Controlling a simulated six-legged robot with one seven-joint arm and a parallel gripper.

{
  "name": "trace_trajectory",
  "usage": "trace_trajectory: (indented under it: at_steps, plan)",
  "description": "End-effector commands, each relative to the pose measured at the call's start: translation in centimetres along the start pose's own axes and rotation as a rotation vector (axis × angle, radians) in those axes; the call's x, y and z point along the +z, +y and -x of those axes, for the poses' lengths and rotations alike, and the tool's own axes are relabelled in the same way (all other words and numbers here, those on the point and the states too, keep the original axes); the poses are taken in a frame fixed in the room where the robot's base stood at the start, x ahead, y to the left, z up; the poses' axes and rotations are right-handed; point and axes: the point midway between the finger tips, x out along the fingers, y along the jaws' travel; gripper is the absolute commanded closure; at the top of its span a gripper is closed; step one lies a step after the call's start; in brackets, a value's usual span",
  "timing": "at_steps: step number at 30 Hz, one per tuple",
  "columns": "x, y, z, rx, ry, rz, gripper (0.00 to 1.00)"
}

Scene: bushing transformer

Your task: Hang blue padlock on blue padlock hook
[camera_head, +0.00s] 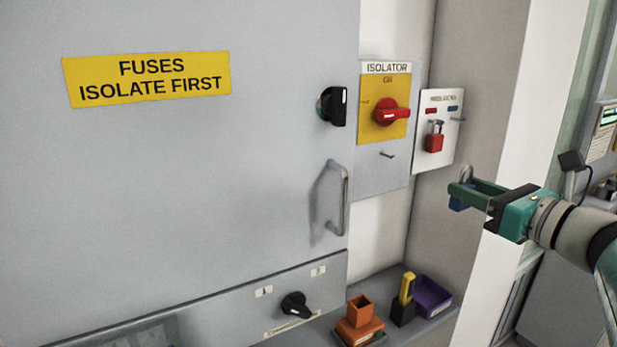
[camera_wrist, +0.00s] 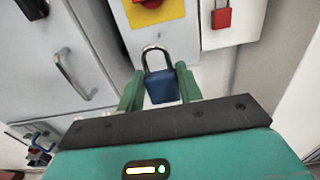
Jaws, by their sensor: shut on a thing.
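My gripper (camera_head: 474,190) is shut on the blue padlock (camera_head: 458,199). In the wrist view the blue padlock (camera_wrist: 163,87) sits upright between the two green fingers of my gripper (camera_wrist: 160,90), its silver shackle pointing up. The white padlock board (camera_head: 438,120) is on the wall to the left of and above my gripper. A small hook (camera_head: 458,120) sticks out under the board's blue label and looks empty. A red padlock (camera_head: 434,140) hangs on the board's left side; it also shows in the wrist view (camera_wrist: 222,16). The held padlock is apart from the board.
The isolator panel (camera_head: 370,140) with a red switch (camera_head: 390,113) and a bare peg (camera_head: 387,155) is left of the board. The cabinet handle (camera_head: 344,200) sticks out further left. Orange, yellow-black and purple (camera_head: 432,296) items stand on a ledge below.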

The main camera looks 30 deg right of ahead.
Motion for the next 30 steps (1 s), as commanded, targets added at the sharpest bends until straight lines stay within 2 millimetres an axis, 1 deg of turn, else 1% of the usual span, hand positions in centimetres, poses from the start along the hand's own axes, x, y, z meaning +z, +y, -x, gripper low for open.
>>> trace_trajectory:
  at_steps: [5,30]
  plan:
    - [0.0,0.0,0.2,-0.001,-0.001,0.001,0.89]
    - [0.0,0.0,4.0,-0.001,0.0,0.001,0.89]
